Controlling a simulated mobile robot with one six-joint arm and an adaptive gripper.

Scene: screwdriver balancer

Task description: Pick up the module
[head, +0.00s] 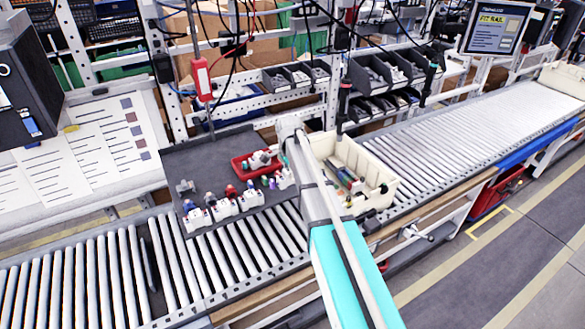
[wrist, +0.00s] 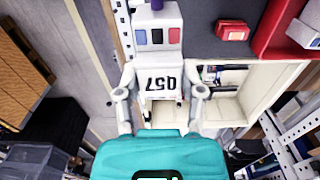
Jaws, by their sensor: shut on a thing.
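In the wrist view my gripper (wrist: 160,82) is shut on a white module (wrist: 160,55). One finger lies on each side of it. The module has dark printed characters, a row of small coloured panels and a purple knob at its far end. Part of the cream bin (wrist: 228,118) shows behind it. In the head view my arm hides the gripper and the held module. Several other white modules (head: 225,208) with coloured tops stand along the near edge of a dark grey board (head: 215,163).
A red tray (head: 243,168) with small parts sits on the grey board. The cream bin (head: 377,197), holding a few items, stands right of my arm on the roller conveyor (head: 455,120). Small dark bins (head: 290,77) line the rack behind. A screen (head: 494,25) stands at the upper right.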

